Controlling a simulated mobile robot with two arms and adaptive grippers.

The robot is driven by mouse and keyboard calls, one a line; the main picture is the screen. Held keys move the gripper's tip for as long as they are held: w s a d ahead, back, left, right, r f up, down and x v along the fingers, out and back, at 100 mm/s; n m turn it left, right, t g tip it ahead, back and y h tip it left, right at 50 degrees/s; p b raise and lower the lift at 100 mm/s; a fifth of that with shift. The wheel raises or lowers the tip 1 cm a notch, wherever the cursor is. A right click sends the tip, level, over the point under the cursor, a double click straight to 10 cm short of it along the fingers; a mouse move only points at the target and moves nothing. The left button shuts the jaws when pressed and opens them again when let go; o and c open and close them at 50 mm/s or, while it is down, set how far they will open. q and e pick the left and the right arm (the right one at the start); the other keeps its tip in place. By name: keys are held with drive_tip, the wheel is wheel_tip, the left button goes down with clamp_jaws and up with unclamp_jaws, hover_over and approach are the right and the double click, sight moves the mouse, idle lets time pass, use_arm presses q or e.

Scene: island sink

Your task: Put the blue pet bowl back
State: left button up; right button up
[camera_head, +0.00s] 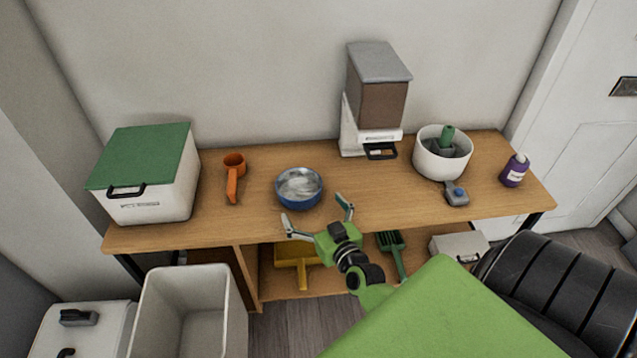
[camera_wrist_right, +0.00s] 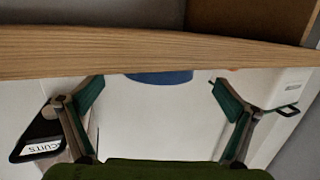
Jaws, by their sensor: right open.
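The blue pet bowl (camera_head: 299,188), with a grey inside, stands upright on the wooden bench top, left of its middle and close to the front edge. My right gripper (camera_head: 316,210) is open and empty at the front edge, just in front of the bowl, its two fingers spread toward it. In the right wrist view the bowl's blue side (camera_wrist_right: 160,77) shows between the open fingertips, partly hidden by the bench edge (camera_wrist_right: 130,50). The fingers do not appear to hold the bowl. My left gripper is not in view.
An orange scoop (camera_head: 233,180) and green-lidded white bin (camera_head: 150,190) stand left of the bowl. A food dispenser (camera_head: 378,100) stands behind right. A white pot (camera_head: 443,160), a grey brush (camera_head: 456,194) and a purple bottle (camera_head: 515,171) are right. An open bin (camera_head: 190,310) stands front left.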

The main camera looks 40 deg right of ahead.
drive_tip(key=v, duration=0.4)
idle(0.6)
